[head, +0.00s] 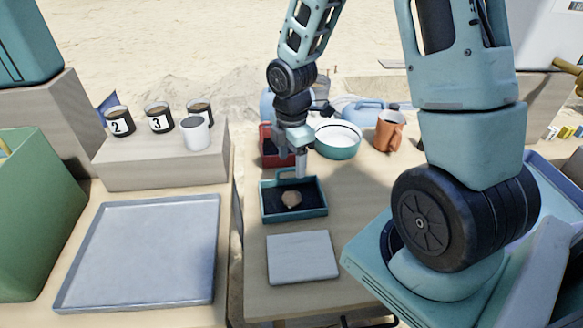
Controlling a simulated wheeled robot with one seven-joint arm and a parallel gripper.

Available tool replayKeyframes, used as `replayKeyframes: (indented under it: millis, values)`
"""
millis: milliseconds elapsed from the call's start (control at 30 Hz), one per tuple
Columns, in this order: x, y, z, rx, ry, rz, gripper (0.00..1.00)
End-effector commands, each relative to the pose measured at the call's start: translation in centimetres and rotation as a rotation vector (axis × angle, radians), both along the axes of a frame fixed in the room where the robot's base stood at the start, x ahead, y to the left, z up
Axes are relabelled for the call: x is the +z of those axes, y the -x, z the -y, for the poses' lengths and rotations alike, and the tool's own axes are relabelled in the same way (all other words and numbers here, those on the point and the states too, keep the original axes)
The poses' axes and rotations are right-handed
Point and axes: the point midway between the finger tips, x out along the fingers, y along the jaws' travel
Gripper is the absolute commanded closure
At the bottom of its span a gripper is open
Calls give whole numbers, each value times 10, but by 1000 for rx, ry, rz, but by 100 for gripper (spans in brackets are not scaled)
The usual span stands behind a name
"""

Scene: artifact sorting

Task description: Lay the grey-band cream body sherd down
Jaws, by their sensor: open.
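A small tan-brown sherd (291,199) lies on the dark lining of a teal-rimmed tray (308,214) on the middle table. It is too small here to make out a grey band. My gripper (301,173) points down over the back right part of this tray, behind the sherd in the picture. It is open, with nothing seen between its fingers. The gap between the fingertips and the tray is hard to judge.
A flat grey board (301,256) lies in front of the tray. Behind are a red bin (268,147), a teal-and-white bowl (338,139) and an orange mug (389,131). On the left table are an empty grey-blue tray (140,250) and a block (160,168) bearing several cups.

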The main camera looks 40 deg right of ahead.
Motion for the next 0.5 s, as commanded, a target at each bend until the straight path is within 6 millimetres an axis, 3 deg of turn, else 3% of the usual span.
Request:
replayKeyframes:
  millis: [67, 167, 333, 500]
  values:
    - [7, 0, -2, -3, 0, 1, 39]
    - [18, 3, -24, -39, -1, 6, 39]
    - [57, 33, -107, -227, -12, 16, 39]
    - [93, 97, -184, -470, -36, 9, 39]
